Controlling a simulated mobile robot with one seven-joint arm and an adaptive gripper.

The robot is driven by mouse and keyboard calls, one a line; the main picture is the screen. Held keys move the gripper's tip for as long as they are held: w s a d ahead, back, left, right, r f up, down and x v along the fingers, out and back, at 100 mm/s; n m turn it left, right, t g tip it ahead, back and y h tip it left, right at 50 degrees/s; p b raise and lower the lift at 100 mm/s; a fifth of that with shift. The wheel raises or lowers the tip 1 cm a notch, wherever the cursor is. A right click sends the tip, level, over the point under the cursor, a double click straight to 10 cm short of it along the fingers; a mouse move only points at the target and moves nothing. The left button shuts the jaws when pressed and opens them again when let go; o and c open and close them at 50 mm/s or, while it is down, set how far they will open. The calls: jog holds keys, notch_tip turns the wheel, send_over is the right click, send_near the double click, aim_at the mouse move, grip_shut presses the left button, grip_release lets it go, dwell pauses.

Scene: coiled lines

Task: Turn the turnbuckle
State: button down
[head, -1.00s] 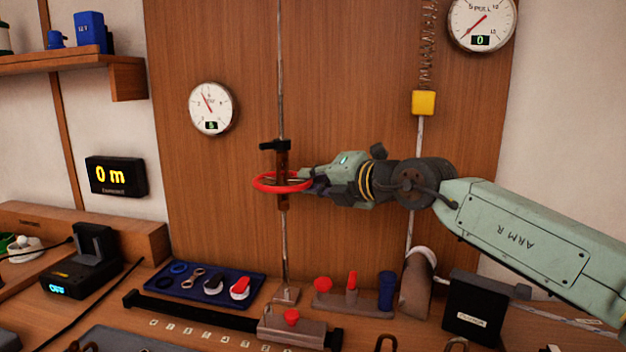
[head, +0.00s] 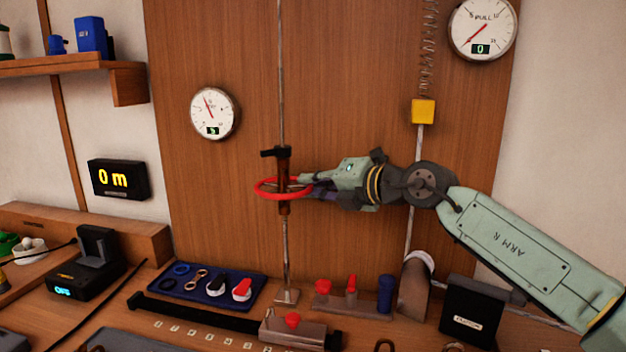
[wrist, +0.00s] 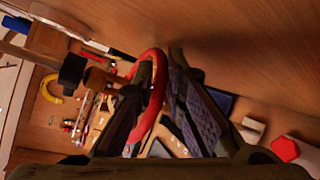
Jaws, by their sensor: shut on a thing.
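The turnbuckle (head: 283,208) is a brown body on a thin upright metal rod, with a black cross-piece at its top and a red ring handwheel (head: 262,192) around it. My gripper (head: 306,187) reaches in from the right and is shut on the right side of the red wheel. In the wrist view the red wheel (wrist: 157,62) passes between the two dark fingers of my gripper (wrist: 160,85). The fingers hide part of its rim. The black cross-piece also shows in the wrist view (wrist: 73,70).
A round gauge (head: 213,113) hangs left of the rod and a PULL gauge (head: 482,28) at upper right reads 0. A yellow block (head: 423,111) hangs under a spring. A blue tray (head: 212,287) and red-topped parts (head: 350,300) stand on the bench below.

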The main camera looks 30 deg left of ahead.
jog(key=shift+f, duration=0.1)
jog(key=c, duration=1.7)
grip_release()
jog(key=shift+d, duration=0.1)
jog(key=v, duration=1.2)
